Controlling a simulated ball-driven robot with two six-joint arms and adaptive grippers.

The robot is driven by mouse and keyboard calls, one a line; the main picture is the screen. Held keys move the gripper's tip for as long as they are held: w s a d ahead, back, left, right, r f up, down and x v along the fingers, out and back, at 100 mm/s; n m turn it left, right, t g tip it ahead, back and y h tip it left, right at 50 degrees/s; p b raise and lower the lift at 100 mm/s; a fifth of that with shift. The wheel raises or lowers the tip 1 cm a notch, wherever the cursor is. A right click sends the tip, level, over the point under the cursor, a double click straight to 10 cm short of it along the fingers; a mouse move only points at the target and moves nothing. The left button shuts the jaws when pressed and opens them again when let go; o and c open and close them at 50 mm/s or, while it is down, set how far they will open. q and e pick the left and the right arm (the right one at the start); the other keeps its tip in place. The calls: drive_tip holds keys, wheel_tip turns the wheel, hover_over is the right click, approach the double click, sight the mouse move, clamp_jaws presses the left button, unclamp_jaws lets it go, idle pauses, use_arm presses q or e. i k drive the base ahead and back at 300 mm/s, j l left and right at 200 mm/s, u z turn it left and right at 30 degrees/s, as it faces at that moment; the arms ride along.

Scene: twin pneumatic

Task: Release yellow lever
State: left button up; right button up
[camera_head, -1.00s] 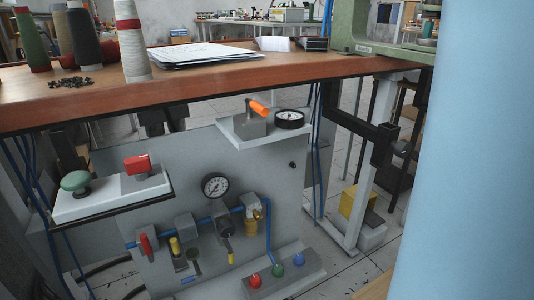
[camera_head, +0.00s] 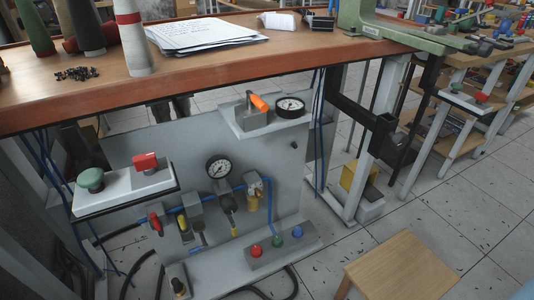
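A pneumatic panel (camera_head: 285,160) stands below the wooden workbench. Neither of my grippers is in view, and nothing is seen touching the levers.
A shelf (camera_head: 110,196) with a green knob and red switch juts out at left. Another shelf (camera_head: 262,124) holds an orange lever and gauge. Red, green and blue buttons sit on a grey box (camera_head: 290,252). A wooden stool (camera_head: 400,268) stands at lower right; tiled floor (camera_head: 450,205) lies open around it.

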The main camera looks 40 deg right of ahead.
sight(233, 228)
drive_tip(key=z, duration=0.9)
